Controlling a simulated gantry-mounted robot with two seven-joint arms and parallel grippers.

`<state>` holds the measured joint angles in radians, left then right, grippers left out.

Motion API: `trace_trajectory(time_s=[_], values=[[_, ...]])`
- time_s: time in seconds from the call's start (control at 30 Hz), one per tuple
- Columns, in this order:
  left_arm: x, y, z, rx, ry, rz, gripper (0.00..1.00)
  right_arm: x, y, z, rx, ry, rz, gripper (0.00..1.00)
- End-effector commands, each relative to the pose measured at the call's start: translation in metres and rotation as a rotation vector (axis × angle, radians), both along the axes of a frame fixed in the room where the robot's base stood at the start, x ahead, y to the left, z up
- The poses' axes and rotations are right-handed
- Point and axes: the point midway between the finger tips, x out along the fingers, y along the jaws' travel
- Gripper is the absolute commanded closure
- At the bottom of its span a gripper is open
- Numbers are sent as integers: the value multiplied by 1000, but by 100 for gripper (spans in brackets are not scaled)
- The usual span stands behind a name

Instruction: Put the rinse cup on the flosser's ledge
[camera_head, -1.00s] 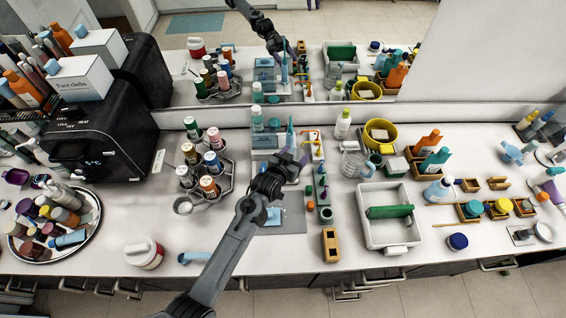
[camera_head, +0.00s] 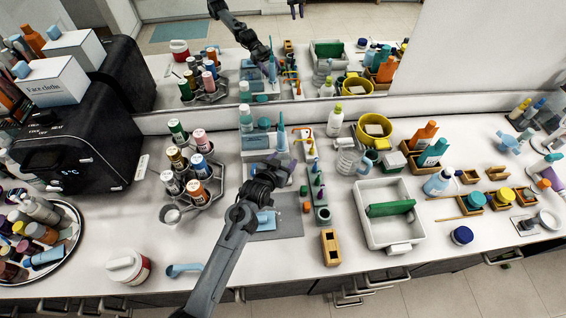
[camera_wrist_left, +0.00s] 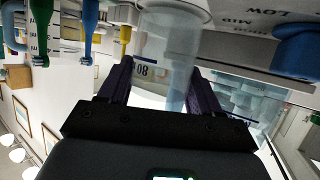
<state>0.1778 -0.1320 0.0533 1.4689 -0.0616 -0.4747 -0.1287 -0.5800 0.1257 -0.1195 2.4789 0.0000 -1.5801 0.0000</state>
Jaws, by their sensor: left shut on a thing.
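My left gripper (camera_head: 281,166) is over the counter, just in front of the blue-and-white flosser (camera_head: 256,141) near the mirror. In the left wrist view, the gripper (camera_wrist_left: 160,80) is shut on the rinse cup (camera_wrist_left: 172,45), a clear tumbler with printed marks, held between two dark fingers. In the head view the cup is hidden by the gripper. The wrist view also shows a white panel (camera_wrist_left: 258,12) with the words LOW and MID, which looks like the flosser's front, close to the cup. I cannot tell whether the cup touches it. My right gripper is out of view.
Blue, green and yellow tips (camera_wrist_left: 88,30) hang near the cup in the wrist view. A narrow tray of small items (camera_head: 318,195) stands right of the gripper. A bottle rack (camera_head: 190,170) is left. A grey mat (camera_head: 285,228) lies in front. Free counter is left of the mat.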

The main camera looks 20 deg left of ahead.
Motion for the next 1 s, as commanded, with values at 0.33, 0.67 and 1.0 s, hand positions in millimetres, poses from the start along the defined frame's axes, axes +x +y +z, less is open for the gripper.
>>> trace_trajectory(time_s=[0.33,0.67,1.0], values=[[0,0,-3,0,0,0,21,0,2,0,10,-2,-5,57],[0,0,-3,0,0,0,11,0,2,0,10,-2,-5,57],[-22,2,8,0,1,0,11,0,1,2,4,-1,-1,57]])
